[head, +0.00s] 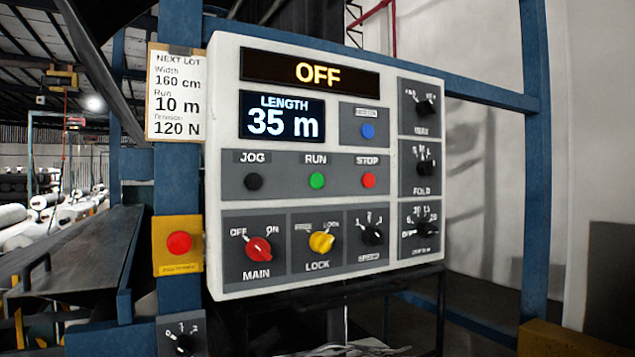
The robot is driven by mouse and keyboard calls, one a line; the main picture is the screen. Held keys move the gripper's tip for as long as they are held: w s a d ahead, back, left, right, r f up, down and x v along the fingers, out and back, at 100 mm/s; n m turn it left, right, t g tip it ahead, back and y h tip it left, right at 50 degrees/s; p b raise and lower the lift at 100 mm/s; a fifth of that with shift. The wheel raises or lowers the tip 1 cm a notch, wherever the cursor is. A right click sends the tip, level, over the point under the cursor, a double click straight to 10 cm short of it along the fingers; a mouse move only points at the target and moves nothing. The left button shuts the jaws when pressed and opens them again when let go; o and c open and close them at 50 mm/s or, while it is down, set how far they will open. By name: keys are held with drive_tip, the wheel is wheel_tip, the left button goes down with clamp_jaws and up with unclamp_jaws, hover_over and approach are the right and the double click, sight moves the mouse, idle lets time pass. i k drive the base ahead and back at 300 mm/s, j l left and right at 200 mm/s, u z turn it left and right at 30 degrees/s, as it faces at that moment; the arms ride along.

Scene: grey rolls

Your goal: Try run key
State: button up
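A white control panel (212,180) faces me in the head view. Its top display (310,73) reads OFF, and the length display (282,116) reads 35 m. The green RUN button (317,180) sits between the black JOG button (254,182) and the red STOP button (369,180). Below are the red MAIN knob (259,249), marked OFF and ON, the yellow LOCK knob (322,242) and the black SPEED knob (373,234). A blue button (368,131) is beside the length display. My gripper is not in view.
A note (176,97) left of the panel reads NEXT LOT, width 160 cm, run 10 m, 120 N. A red button on a yellow plate (192,262) is below it. Black knobs (425,107) line the panel's right side. Blue frame posts (533,170) flank the panel.

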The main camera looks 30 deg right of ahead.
sight(316, 181)
drive_tip(key=l+z, duration=0.25)
drive_tip(key=l, duration=0.15)
drive_tip(key=i+l+z, duration=0.25)
drive_tip(key=l, duration=0.15)
drive_tip(key=l+z, duration=0.25)
drive_tip(key=l, duration=0.15)
drive_tip(key=i+l+z, duration=0.25)
drive_tip(key=k+l, duration=0.1)
